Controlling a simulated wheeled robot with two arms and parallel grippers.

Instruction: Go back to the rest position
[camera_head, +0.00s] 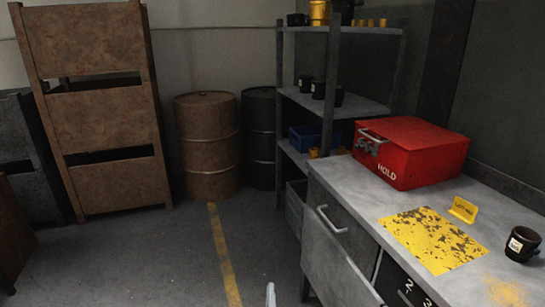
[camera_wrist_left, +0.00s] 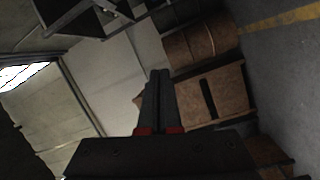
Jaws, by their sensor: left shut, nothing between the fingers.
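My left gripper (camera_wrist_left: 158,100) shows in the left wrist view with its dark fingers pressed together and nothing between them. Only a small pale tip of it (camera_head: 270,294) shows at the bottom edge of the head view, over the floor and left of the workbench. It touches nothing that I can see. My right gripper is in neither view.
A grey workbench (camera_head: 400,193) at the right bears a red HOLD box (camera_head: 412,152), a yellow mat (camera_head: 433,240), a yellow sign (camera_head: 463,209) and a black cup (camera_head: 522,244). Shelves (camera_head: 345,103), barrels (camera_head: 206,145) and rusty crates (camera_head: 100,115) stand behind. The floor (camera_head: 150,255) is clear.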

